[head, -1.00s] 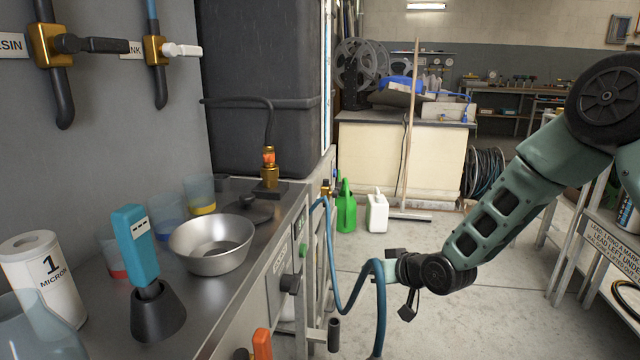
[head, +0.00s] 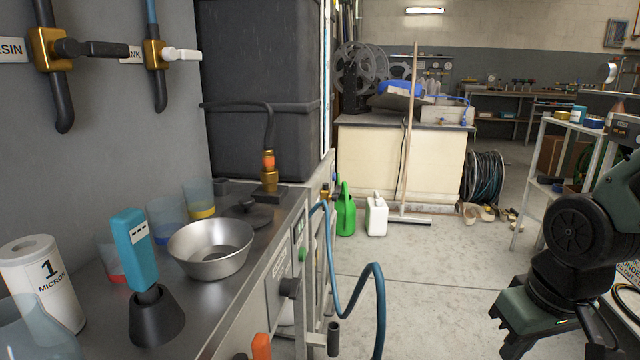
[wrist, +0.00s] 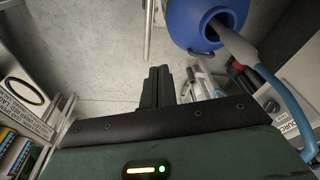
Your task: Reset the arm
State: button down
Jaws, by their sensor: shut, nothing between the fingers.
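My gripper (wrist: 160,88) shows in the wrist view as two dark fingers pressed together, with nothing between them. They point over a pale concrete floor. In the head view my arm is folded low at the right edge, and I cannot make out the fingertips there.
In the wrist view a blue container (wrist: 187,27) stands near the fingers, a shelf with a sign (wrist: 28,112) at left. In the head view a steel counter (head: 225,290), a looped blue hose (head: 348,300) and a white-framed rack (head: 535,180) flank open floor (head: 430,275).

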jog(key=s+a+r+n+g+p, duration=0.25)
jog(key=s+a+n, duration=0.35)
jog(key=s+a, duration=0.65)
notch_tip(320, 180, up, 28)
jog(key=w+p, duration=0.1)
jog(key=p, duration=2.5)
jog(key=shift+f+t, duration=0.1)
jog(key=shift+t, duration=0.15)
